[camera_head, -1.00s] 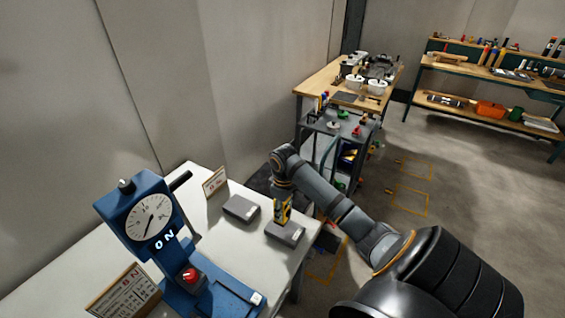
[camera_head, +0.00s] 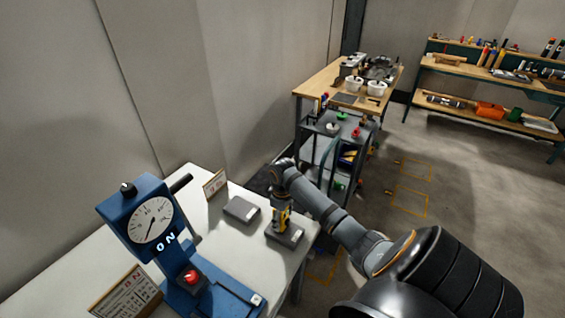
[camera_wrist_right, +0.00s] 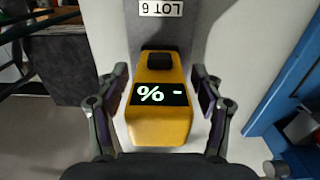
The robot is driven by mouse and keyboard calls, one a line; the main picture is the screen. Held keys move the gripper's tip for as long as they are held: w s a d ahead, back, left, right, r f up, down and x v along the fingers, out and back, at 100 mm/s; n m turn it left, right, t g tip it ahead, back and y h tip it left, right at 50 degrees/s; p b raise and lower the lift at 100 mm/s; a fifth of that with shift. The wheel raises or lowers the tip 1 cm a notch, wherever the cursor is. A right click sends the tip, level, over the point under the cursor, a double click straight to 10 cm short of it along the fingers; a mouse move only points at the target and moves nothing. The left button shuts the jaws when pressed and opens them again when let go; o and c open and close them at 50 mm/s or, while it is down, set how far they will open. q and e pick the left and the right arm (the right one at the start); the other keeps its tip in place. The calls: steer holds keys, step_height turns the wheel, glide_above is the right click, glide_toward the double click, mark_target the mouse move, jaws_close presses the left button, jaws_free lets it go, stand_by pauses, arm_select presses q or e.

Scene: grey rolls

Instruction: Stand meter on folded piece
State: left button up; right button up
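The meter (camera_head: 280,224) is a yellow block with a dark display, which reads "% -" in the right wrist view (camera_wrist_right: 158,122). It stands on a flat grey folded piece (camera_head: 286,237) near the table's right edge. That piece carries a white "LOT 6" label in the right wrist view (camera_wrist_right: 115,30). My right gripper (camera_wrist_right: 160,82) is above the meter, fingers down on either side of it. Narrow gaps show between fingers and meter, so it looks open. In the head view the right gripper (camera_head: 282,212) partly hides the meter. My left gripper is out of view.
A second grey folded piece (camera_head: 241,209) lies to the left, with a small sign (camera_head: 215,184) behind it. A blue gauge stand (camera_head: 150,225) and a printed card (camera_head: 125,291) occupy the table's left front. A cart (camera_head: 335,150) stands beyond the table.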

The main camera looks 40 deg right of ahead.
step_height(320, 180, up, 12)
steer(key=shift+r+b, duration=0.15)
steer(key=shift+b, duration=0.7)
